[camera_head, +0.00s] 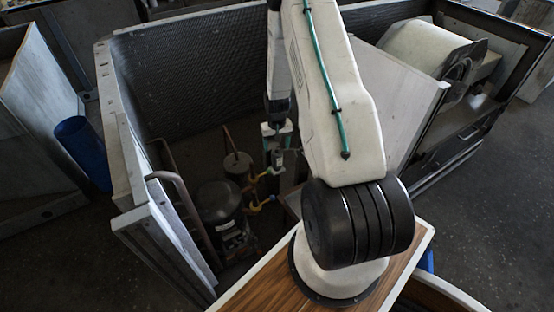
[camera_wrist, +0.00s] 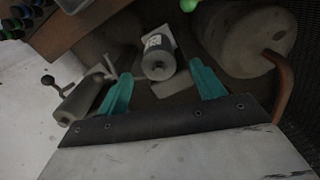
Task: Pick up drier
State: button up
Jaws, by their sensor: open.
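The drier, which I take to be the small grey cylinder with a white label (camera_wrist: 158,57), stands on a grey plate in the wrist view. In the head view it looks like the small grey part (camera_head: 277,157) just below my gripper (camera_head: 278,132). In the wrist view my gripper (camera_wrist: 160,70) has two teal fingers spread wide, one on either side of the drier in the picture. The fingers look apart from it and nothing is held. The drier's far side and base are partly hidden.
A large tan cylinder (camera_wrist: 240,40) with a copper pipe (camera_wrist: 284,82) is close on the right in the wrist view. A grey cylinder (camera_wrist: 80,98) lies left. The head view shows the housing's wall (camera_head: 190,80) around the parts and a dark compressor (camera_head: 218,203).

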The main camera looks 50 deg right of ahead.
aim_at(277, 151)
notch_tip(277, 151, down, 6)
jog(key=shift+f, duration=0.15)
jog(key=c, duration=1.3)
